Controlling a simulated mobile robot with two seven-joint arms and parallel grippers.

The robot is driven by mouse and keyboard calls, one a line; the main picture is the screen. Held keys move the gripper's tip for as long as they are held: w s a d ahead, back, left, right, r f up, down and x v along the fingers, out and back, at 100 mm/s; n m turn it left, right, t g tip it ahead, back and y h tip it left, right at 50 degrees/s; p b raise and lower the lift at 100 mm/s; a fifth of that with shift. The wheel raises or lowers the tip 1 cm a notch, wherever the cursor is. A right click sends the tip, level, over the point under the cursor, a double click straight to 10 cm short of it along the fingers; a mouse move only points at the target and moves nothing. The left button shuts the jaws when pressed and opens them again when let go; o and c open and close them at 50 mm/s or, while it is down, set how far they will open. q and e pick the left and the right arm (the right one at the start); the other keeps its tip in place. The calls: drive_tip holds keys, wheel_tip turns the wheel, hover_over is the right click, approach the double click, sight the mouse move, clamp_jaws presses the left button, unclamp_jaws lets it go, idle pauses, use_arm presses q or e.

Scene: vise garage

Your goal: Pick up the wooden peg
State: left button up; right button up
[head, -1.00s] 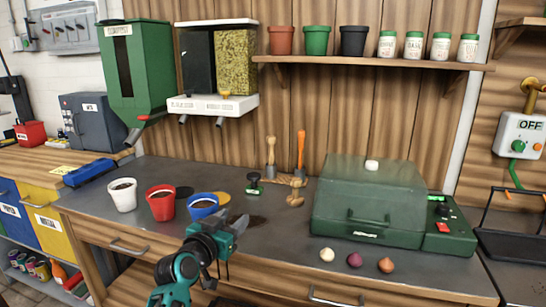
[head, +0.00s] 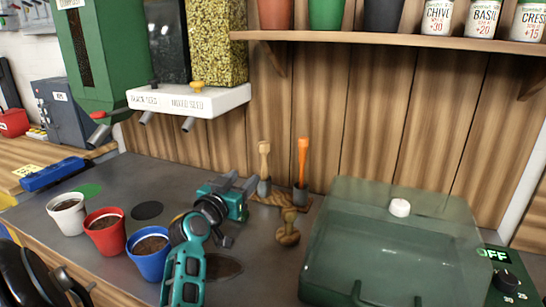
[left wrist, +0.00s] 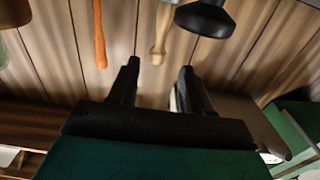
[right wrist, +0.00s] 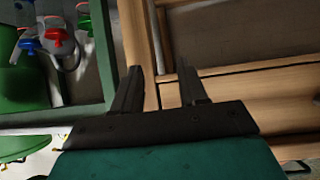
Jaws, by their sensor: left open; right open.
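The wooden peg (head: 264,160) stands upright in a small rack at the back of the bench, left of an orange-handled tool (head: 302,160). My left gripper (head: 240,182) is open and empty above the bench, in front and to the left of the peg. In the left wrist view the peg's pale handle (left wrist: 161,35) shows beyond the open fingers (left wrist: 160,68), roughly between them; they do not touch it. The orange handle (left wrist: 99,35) is to its left there. My right gripper (right wrist: 158,80) is open and empty, low by wooden furniture.
A wooden stamp-like piece (head: 288,228) stands in front of the rack. A clear-lidded green box (head: 390,245) fills the right. White (head: 67,215), red (head: 105,232) and blue (head: 150,254) pots stand left of my left arm. A seed dispenser (head: 190,100) hangs above.

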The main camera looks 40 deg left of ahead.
sight(262, 159)
use_arm(q)
drive_tip(key=x, duration=1.3)
drive_tip(key=shift+w, duration=0.1)
drive_tip(key=shift+r, duration=0.1)
drive_tip(key=shift+c, duration=0.5)
clamp_jaws()
